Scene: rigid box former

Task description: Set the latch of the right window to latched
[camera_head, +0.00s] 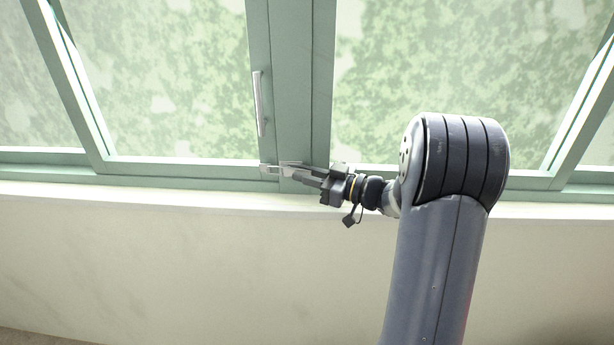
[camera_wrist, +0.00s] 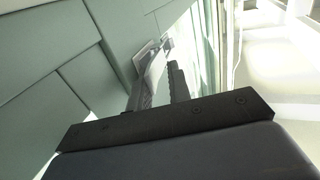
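The right window (camera_head: 323,70) has a green frame and stands beside the left sash in the head view. A small silver latch piece (camera_head: 269,170) sits low on the frame near the middle stiles. In the wrist view a silver latch piece (camera_wrist: 146,50) shows on the green frame at the fingertips. My gripper (camera_head: 283,170) reaches in from the right, its fingertips at this piece. In the wrist view my gripper (camera_wrist: 160,62) has its fingers close around or beside a pale part. I cannot tell whether they grip it. The fingers partly hide the latch, so its setting is unclear.
A long silver vertical handle (camera_head: 259,103) is on the middle stile above the latch. A pale sill (camera_head: 130,195) runs below the frames, with a plain light wall (camera_head: 150,265) under it. The space left of my gripper in front of the wall is free.

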